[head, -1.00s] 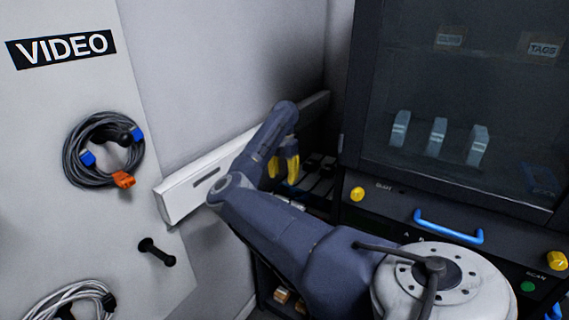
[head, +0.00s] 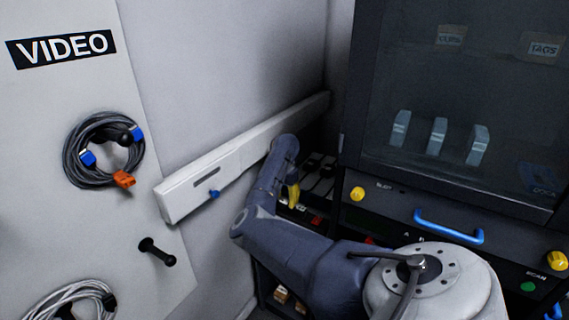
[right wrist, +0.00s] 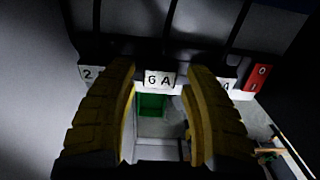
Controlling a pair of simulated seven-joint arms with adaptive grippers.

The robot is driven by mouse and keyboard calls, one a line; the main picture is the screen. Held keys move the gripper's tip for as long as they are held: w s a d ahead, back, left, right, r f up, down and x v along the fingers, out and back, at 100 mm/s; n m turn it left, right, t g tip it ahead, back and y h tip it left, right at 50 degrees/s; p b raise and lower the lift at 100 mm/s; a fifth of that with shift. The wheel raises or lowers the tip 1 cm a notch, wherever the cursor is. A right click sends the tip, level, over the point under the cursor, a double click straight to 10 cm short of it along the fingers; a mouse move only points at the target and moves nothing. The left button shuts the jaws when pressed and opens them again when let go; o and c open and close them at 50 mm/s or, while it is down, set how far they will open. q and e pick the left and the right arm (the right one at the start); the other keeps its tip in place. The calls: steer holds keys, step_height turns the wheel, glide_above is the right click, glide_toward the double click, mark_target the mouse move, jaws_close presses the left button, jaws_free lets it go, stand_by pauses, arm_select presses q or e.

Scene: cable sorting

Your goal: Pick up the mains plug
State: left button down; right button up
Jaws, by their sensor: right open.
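I cannot make out a mains plug for certain in either view. My right gripper (head: 292,194) hangs beside the dark slotted rack (head: 318,175), with its yellow fingers partly hidden by my arm in the head view. In the right wrist view, the two yellow fingers of this gripper (right wrist: 160,72) are apart with nothing held between them. A white label reading "6 A" (right wrist: 160,79) and a green block (right wrist: 152,106) show in the gap. My left gripper is not in view.
A coiled grey cable (head: 75,160) with blue connectors and an orange tag hangs under the VIDEO sign (head: 61,49). A white rail (head: 185,198) with a blue knob (head: 214,194) runs along the wall. A dark cabinet (head: 375,110) stands right. A red label (right wrist: 258,76) is beside the fingers.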

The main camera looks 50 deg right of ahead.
steer(key=shift+f, duration=1.4)
steer(key=c, duration=1)
